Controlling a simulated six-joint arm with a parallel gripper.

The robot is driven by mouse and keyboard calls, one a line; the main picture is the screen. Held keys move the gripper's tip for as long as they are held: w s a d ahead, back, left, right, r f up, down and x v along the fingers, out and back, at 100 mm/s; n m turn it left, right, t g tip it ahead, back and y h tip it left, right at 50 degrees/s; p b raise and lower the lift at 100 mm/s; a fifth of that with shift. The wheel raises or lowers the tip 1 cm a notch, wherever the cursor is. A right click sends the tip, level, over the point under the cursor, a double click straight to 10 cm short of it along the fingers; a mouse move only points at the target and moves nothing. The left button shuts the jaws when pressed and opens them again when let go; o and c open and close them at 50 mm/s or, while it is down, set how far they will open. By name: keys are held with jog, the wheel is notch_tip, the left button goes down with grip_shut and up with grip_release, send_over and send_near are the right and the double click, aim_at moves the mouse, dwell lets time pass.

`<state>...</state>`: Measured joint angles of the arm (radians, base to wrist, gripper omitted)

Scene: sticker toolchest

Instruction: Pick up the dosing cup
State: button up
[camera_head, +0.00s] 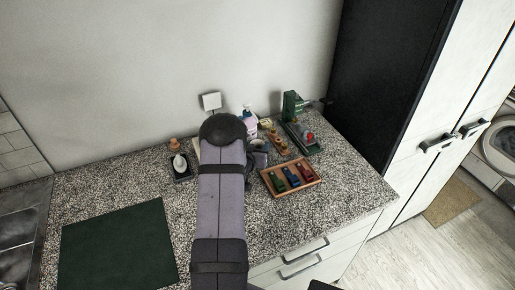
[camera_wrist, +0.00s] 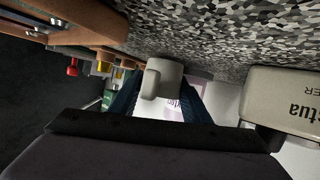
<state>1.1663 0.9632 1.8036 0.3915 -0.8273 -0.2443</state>
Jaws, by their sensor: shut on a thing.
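A pale grey, rounded piece with a loop-like outline, which I take to be the dosing cup (camera_wrist: 162,76), sits between the dark blue fingers of my gripper (camera_wrist: 157,98) in the wrist view. The fingers are closed on its two sides. The speckled counter shows just beyond it, and I cannot tell whether the cup touches it. In the head view my arm covers most of the spot where the gripper works, and the cup cannot be made out clearly there.
A cream block with lettering (camera_wrist: 285,98) stands close on the right in the wrist view. In the head view a wooden tray (camera_head: 317,179) with coloured pieces, a purple-white bottle (camera_head: 249,118) and a green box (camera_head: 292,104) are nearby. A green mat (camera_head: 118,248) lies left.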

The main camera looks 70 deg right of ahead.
jog(key=shift+s+r+b, duration=0.1)
jog(key=shift+r+b, duration=1.1)
jog(key=shift+r, duration=1.95)
jog(key=s+a+b, duration=0.6)
jog(key=s+a, duration=0.6)
jog(key=shift+a, duration=0.1)
jog(key=shift+s+a+b, duration=0.65)
jog(key=shift+s+b, duration=0.05)
jog(key=shift+b, duration=0.55)
jog(key=shift+s+a, duration=0.2)
jog(key=shift+a, duration=0.05)
jog(key=shift+r, duration=0.1)
